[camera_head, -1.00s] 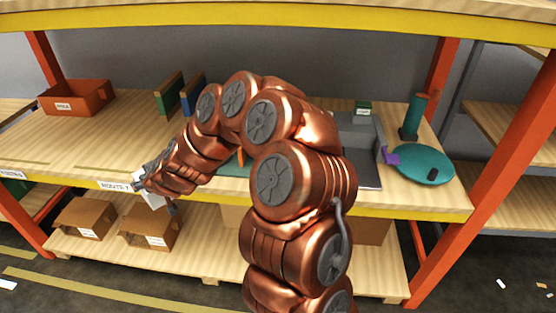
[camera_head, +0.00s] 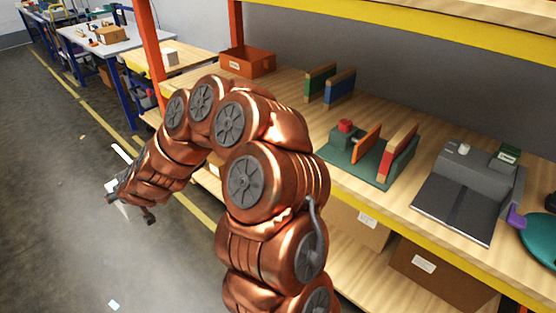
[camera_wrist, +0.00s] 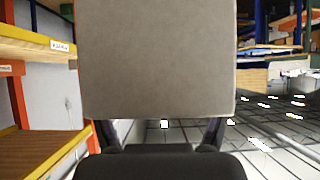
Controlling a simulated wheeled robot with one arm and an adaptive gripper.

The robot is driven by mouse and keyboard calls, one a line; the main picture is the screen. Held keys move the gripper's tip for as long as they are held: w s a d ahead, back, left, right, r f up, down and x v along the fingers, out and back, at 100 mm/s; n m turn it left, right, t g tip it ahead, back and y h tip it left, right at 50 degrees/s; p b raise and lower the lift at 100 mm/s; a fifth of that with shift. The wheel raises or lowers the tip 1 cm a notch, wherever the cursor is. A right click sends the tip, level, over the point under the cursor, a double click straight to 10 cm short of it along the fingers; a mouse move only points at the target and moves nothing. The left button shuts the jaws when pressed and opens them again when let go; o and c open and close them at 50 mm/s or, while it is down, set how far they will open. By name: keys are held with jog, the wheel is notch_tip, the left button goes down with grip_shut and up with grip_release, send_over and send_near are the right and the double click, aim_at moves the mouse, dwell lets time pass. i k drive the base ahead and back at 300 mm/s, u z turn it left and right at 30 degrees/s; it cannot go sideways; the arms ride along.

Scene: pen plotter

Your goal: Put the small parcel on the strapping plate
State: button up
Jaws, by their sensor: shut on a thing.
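My gripper (camera_wrist: 160,132) is shut on a plain grey-beige box, which I take for the small parcel (camera_wrist: 156,60). The parcel fills the upper middle of the wrist view, and its far side is hidden. In the head view my gripper (camera_head: 128,197) is at the left, out over the aisle floor and clear of the shelf. Only whitish bits of the held thing (camera_head: 122,154) show there past the arm. No plate is clearly marked as the strapping plate; a grey machine with a flat dark plate (camera_head: 455,207) stands on the shelf at the right.
The wooden shelf (camera_head: 285,85) carries an orange bin (camera_head: 247,61), upright dividers (camera_head: 340,85), a green fixture (camera_head: 350,170) and a teal disc (camera_head: 540,240). Cartons stand below. Behind is a side table with a white box (camera_head: 170,56) and a blue-legged workbench (camera_head: 100,38). The aisle floor is open.

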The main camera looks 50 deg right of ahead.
aim_at(459, 204)
jog(key=u, duration=0.2)
jog(key=i, duration=1.05)
jog(key=z, duration=2.75)
